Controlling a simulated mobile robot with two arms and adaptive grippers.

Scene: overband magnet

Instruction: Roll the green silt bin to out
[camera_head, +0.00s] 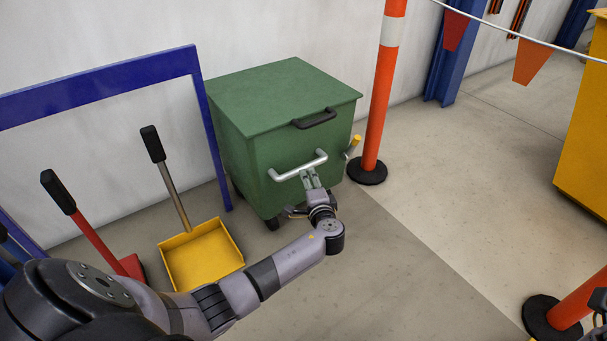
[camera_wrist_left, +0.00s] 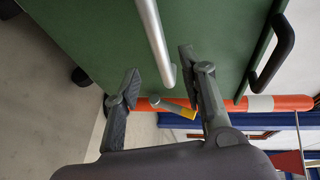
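The green silt bin (camera_head: 290,140) stands on casters against the wall, its lid closed. It also fills the upper part of the left wrist view (camera_wrist_left: 100,45). A light grey bar handle (camera_head: 298,166) is on its front and a black handle (camera_head: 314,118) on its lid edge. My left gripper (camera_head: 308,180) is open at the bar handle. In the left wrist view the bar (camera_wrist_left: 153,35) ends between its spread fingertips (camera_wrist_left: 158,68); I see no grip on it. A yellow-tipped lever (camera_head: 354,144) sits at the bin's right side. A dark fragment at the lower right edge may be my right gripper.
A blue frame (camera_head: 110,85), a red-headed tool (camera_head: 90,235) and a yellow scoop (camera_head: 200,255) are left of the bin. An orange post (camera_head: 380,100) stands close at its right, another orange post (camera_head: 580,300) at lower right. Floor in front and between posts is clear.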

